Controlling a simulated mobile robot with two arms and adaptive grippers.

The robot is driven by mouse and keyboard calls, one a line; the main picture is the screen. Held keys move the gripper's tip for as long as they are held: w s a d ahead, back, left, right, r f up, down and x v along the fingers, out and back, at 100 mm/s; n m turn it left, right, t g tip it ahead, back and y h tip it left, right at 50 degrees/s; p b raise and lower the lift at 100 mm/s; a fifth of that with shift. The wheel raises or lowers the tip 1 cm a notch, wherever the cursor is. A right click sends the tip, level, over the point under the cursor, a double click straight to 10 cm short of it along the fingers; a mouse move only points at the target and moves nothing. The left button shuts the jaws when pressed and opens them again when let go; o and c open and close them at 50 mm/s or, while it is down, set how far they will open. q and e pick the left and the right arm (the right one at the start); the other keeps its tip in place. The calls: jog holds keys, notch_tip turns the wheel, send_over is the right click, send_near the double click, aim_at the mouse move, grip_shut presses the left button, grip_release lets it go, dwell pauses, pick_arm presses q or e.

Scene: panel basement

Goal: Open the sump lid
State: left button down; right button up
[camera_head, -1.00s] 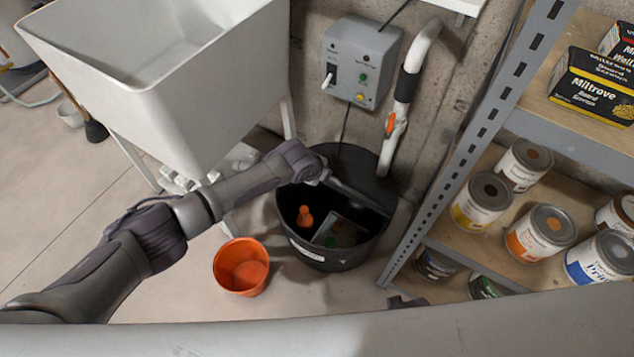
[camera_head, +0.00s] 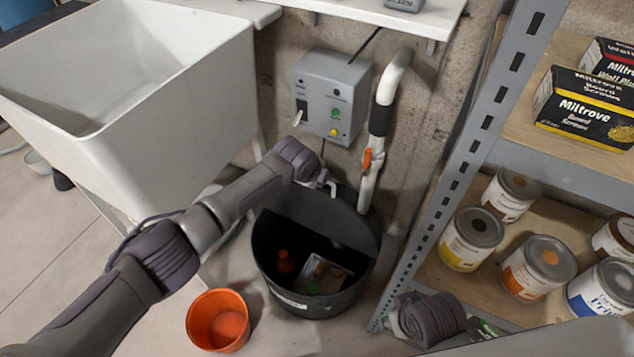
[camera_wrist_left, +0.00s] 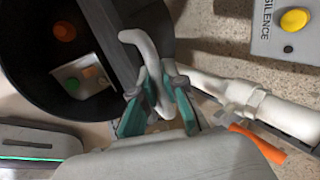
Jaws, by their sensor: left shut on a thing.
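The sump is a round black tub (camera_head: 318,303) on the floor below the grey control box. Its dark lid (camera_head: 335,218) stands tilted up at the back of the opening, and the front of the tub is open. An orange object (camera_head: 286,262) and a small panel with a green spot (camera_head: 322,276) show inside. My left gripper (camera_head: 326,186) is at the lid's upper side. In the left wrist view its teal fingers (camera_wrist_left: 160,100) are closed around a pale curved handle (camera_wrist_left: 139,46) beside the dark lid edge (camera_wrist_left: 108,40). My right gripper is not visible.
An orange bucket (camera_head: 217,322) stands left of the tub. A white sink (camera_head: 150,115) is at the left. A white pipe with an orange valve (camera_head: 371,162) rises behind the tub. Metal shelving with paint cans (camera_head: 472,240) limits the right side. The control box (camera_head: 331,95) is above.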

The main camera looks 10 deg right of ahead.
pick_arm(q)
jog(key=shift+w+r, duration=0.1)
jog(key=shift+w, duration=0.05)
jog(key=c, duration=1.2)
grip_release()
jog(key=v, duration=1.2)
